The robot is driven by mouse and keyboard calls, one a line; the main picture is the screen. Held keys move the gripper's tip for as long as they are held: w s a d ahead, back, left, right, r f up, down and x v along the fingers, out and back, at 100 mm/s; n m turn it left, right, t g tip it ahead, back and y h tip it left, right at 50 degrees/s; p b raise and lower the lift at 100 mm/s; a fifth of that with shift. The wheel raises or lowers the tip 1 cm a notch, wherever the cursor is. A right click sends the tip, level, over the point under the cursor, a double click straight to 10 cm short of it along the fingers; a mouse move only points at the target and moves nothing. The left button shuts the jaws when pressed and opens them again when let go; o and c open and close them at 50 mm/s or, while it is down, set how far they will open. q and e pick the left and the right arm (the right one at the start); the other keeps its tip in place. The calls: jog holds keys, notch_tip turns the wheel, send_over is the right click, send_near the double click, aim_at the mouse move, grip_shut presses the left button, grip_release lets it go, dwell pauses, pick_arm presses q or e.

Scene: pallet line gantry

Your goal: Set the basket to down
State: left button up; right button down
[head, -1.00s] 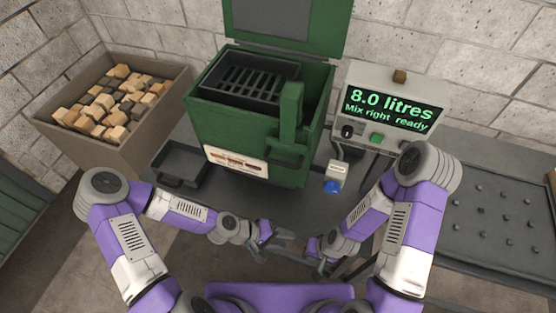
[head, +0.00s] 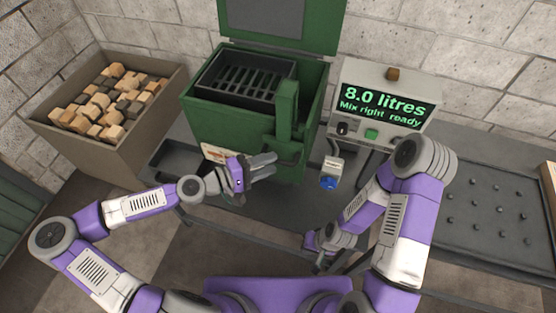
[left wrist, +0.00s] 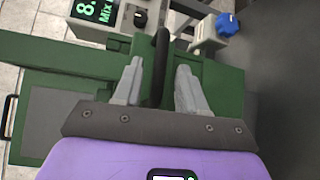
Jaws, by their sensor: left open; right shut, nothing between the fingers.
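The black slatted basket (head: 247,78) sits raised at the top of the open green tank (head: 235,119). A green upright lever (head: 287,110) stands at the tank's front right, with a handle low on it. My left gripper (head: 271,165) is open in front of the tank at this handle. In the left wrist view a dark bar (left wrist: 160,55) lies between the open fingers (left wrist: 158,78); I cannot tell how deep it sits. My right gripper (head: 318,262) is shut and empty, low near the bench's front edge, its tips partly hidden.
A control box (head: 382,100) reads "8.0 litres, Mix right, ready". A blue knob (head: 328,183) is right of the tank. A bin of blocks (head: 112,135) stands left; a black tray (head: 172,160) lies beside the tank. A studded table (head: 490,215) is at right.

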pick_arm(q)
jog(key=shift+x, duration=1.8)
grip_shut()
